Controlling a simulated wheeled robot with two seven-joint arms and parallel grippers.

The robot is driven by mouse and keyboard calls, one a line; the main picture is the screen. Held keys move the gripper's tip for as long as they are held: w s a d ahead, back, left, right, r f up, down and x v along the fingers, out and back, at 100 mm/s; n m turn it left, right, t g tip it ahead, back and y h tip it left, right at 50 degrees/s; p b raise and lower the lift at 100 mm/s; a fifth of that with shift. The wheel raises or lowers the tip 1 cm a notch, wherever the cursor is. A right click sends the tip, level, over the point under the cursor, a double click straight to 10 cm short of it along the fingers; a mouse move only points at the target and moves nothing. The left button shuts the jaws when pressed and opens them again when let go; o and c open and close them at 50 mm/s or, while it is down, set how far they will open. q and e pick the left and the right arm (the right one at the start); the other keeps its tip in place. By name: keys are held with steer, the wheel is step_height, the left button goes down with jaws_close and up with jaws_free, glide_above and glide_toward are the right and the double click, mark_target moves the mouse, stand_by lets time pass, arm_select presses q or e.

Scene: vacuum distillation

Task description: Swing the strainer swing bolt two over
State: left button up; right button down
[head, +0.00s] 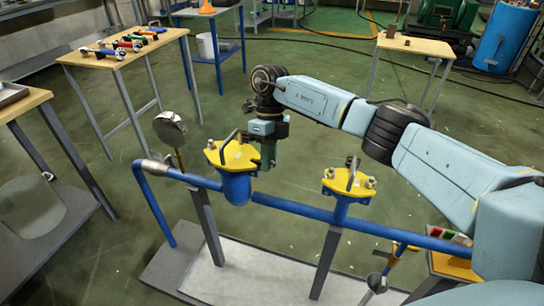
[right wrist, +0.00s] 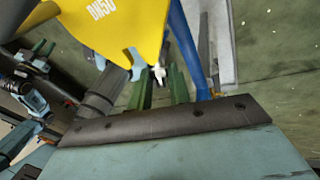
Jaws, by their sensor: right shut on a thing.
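The nearer-left strainer has a blue body (head: 236,187) and a yellow cover (head: 229,156) with a dark bar handle on top. My right gripper (head: 268,163) points down at the right edge of this cover. In the right wrist view the yellow cover, marked DN50 (right wrist: 112,22), has slots in its edge. A small pale metal swing bolt (right wrist: 159,73) shows beside the edge, between the green fingers of my right gripper (right wrist: 162,88), which is shut on it. The bolt's lower part is hidden. My left gripper is not in view.
A second strainer with a yellow cover (head: 349,183) stands to the right on the same blue pipe (head: 295,208). A round gauge (head: 170,128) rises left of the first strainer. Wooden tables (head: 125,47) stand behind left. The green floor behind the pipe is mostly clear.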

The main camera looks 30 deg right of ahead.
steer(key=shift+w+a+r, duration=0.15)
steer(key=shift+w+a, duration=0.05)
steer(key=shift+g+h, duration=0.4)
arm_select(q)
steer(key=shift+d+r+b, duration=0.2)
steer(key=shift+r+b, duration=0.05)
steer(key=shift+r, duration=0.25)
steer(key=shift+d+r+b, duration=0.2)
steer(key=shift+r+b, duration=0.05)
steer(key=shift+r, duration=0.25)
arm_select(e)
steer(key=shift+w+a+r+g+h, duration=0.2)
steer(key=shift+g+h, duration=0.1)
steer(key=shift+g, duration=0.1)
steer(key=c, duration=1.5)
jaws_free()
steer(key=shift+c, duration=0.2)
steer(key=shift+d+r, duration=0.1)
